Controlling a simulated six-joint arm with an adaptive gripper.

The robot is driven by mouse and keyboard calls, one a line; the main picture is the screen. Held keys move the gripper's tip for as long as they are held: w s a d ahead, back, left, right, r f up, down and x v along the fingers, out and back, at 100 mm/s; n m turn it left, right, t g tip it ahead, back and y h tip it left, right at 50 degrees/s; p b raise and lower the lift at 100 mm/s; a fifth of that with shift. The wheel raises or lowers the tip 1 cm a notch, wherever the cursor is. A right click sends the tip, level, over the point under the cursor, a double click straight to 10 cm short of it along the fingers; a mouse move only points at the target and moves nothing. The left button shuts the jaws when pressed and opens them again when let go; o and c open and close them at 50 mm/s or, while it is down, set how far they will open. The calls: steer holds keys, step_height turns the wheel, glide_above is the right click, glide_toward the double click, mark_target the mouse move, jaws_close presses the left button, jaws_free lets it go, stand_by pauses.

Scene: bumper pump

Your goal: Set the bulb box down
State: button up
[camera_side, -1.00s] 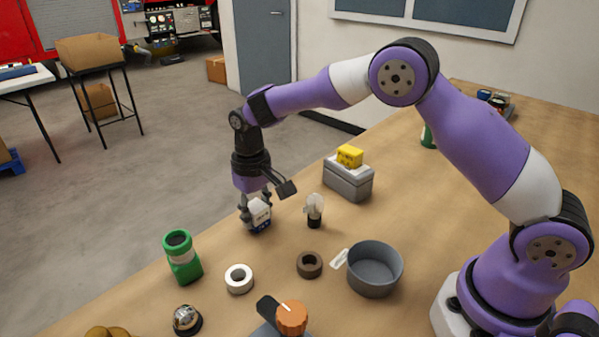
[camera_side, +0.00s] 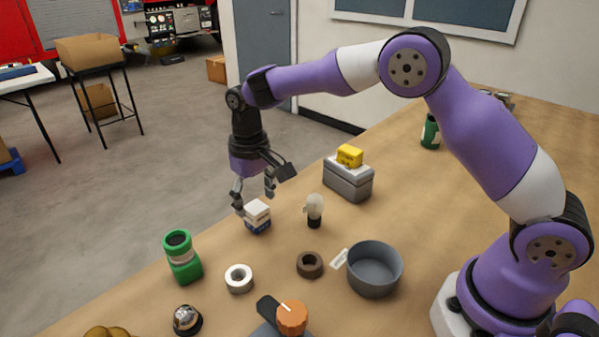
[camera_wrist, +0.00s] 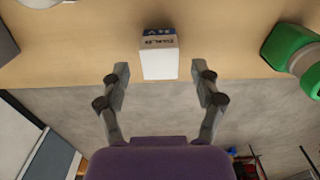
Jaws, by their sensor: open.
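The bulb box (camera_side: 257,217) is a small white and blue carton. It stands upright on the wooden table near its far left edge. It also shows in the wrist view (camera_wrist: 159,54), where its white top and printed side face the camera. My gripper (camera_side: 255,204) is open and empty just above the box. In the wrist view my gripper (camera_wrist: 162,84) has one finger on each side of the box, with a gap on both sides.
A light bulb (camera_side: 314,208) stands right of the box, with a grey case holding a yellow block (camera_side: 350,156) behind it. A green container (camera_side: 182,257), a white ring (camera_side: 239,279), a dark ring (camera_side: 310,264) and a grey bowl (camera_side: 374,269) are nearer the camera.

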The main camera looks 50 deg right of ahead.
mark_target(258, 207)
steer(key=s+d+r+t, duration=0.1)
steer(key=s+d+r, duration=0.15)
steer(key=r, duration=0.45)
steer(key=s+d+r+t, duration=0.1)
steer(key=s+r, duration=0.2)
steer(key=r, duration=0.5)
steer(key=s+d+f+t, duration=0.1)
steer(key=s+d, duration=0.1)
steer(key=s, duration=0.5)
steer(key=s+d+f+t, duration=0.1)
steer(key=s+d+t, duration=0.1)
steer(key=s, duration=0.6)
steer(key=shift+f+t, duration=0.2)
steer(key=shift+t, duration=0.1)
